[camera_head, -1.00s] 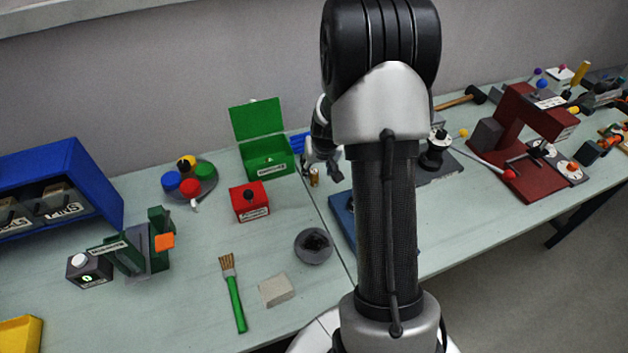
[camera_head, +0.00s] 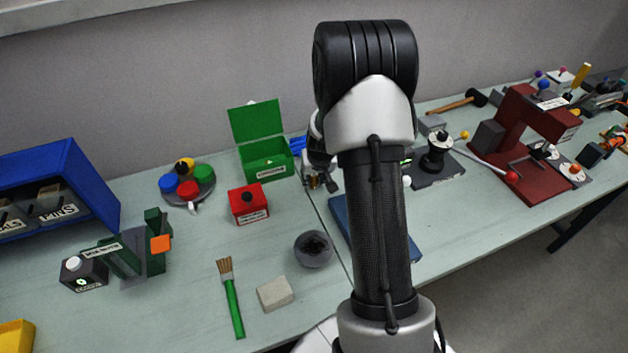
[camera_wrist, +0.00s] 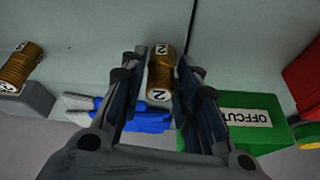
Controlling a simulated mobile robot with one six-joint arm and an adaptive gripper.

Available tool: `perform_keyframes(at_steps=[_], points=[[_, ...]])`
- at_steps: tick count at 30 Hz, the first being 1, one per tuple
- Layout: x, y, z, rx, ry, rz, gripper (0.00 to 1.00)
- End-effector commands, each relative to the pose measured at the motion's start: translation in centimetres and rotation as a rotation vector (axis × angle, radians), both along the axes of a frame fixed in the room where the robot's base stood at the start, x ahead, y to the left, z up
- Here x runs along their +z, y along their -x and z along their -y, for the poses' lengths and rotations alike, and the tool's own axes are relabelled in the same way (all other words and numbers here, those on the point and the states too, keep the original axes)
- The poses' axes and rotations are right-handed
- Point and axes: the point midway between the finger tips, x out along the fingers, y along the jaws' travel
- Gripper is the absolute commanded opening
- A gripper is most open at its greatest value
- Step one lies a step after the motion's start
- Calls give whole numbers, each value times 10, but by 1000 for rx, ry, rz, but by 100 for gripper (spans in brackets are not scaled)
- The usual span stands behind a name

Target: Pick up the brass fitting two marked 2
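The brass fitting marked 2 (camera_wrist: 161,73) stands between the two fingers of my gripper (camera_wrist: 162,62) in the wrist view, with labels showing 2. The fingers are apart on either side of it, with narrow gaps seeming to show, so my gripper looks open around it. In the head view my gripper (camera_head: 320,184) is low over the bench, right of the green box, and partly hides the fitting. Another brass fitting (camera_wrist: 22,66) sits at the left of the wrist view by a grey block; its number is hard to read.
The green box labelled OFFCUTS (camera_wrist: 245,118) and blue-and-grey items (camera_wrist: 150,122) lie close to the fingers in the wrist view. In the head view a red box (camera_head: 248,204), a dark round bowl (camera_head: 313,249) and a blue mat (camera_head: 343,215) are nearby.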

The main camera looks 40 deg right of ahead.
Motion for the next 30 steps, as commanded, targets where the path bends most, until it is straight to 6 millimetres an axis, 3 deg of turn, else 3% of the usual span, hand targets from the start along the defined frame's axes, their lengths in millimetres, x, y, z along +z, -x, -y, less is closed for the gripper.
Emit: perform_keyframes(at_steps=[12, 23, 30], points=[[0, 0, 0, 0, 0, 0, 0], [3, 0, 0, 0, 0, 1, 0], [32, -1, 1, 0, 2, 4, 0]])
